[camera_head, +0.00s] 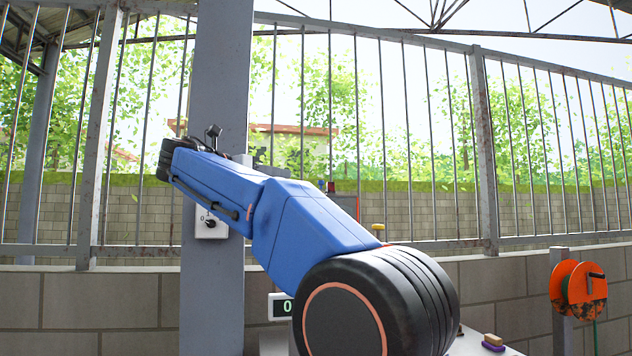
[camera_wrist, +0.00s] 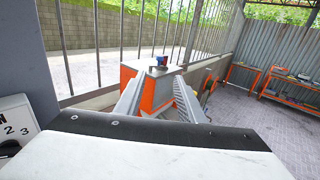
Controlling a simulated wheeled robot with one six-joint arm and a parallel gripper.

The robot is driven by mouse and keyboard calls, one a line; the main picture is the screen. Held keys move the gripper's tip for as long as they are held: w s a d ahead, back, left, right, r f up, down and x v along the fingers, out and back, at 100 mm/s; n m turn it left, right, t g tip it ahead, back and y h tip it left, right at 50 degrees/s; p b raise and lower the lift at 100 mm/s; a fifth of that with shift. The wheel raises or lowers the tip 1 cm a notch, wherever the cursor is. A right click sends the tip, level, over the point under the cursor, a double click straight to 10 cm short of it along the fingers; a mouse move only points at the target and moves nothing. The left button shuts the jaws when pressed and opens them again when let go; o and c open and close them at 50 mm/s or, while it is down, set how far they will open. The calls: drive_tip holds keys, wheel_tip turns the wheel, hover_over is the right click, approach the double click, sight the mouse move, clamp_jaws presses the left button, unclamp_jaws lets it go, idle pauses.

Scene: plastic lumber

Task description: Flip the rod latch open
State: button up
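My gripper (camera_wrist: 157,88) shows in the wrist view as two grey ribbed fingers standing apart, with nothing visible between their tips. An orange and grey box (camera_wrist: 158,92) with a small blue and red piece on top lies beyond the fingers, apart from them as far as I can tell. I cannot make out a rod latch in either view. In the head view my blue arm reaches up and left across the grey post, and my gripper cannot be made out there.
A white dial panel (camera_head: 211,224) is on the grey post (camera_head: 216,80); its numbers show at the wrist view's left edge (camera_wrist: 14,125). A metal railing (camera_head: 483,150) tops the block wall (camera_head: 100,300). An orange reel (camera_head: 578,290) stands right. Orange benches (camera_wrist: 285,88) stand beyond open floor.

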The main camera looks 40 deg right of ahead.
drive_tip(key=d, duration=0.5)
drive_tip(key=w+d, duration=0.1)
drive_tip(key=d, duration=1.1)
drive_tip(key=shift+w, duration=0.35)
clamp_jaws()
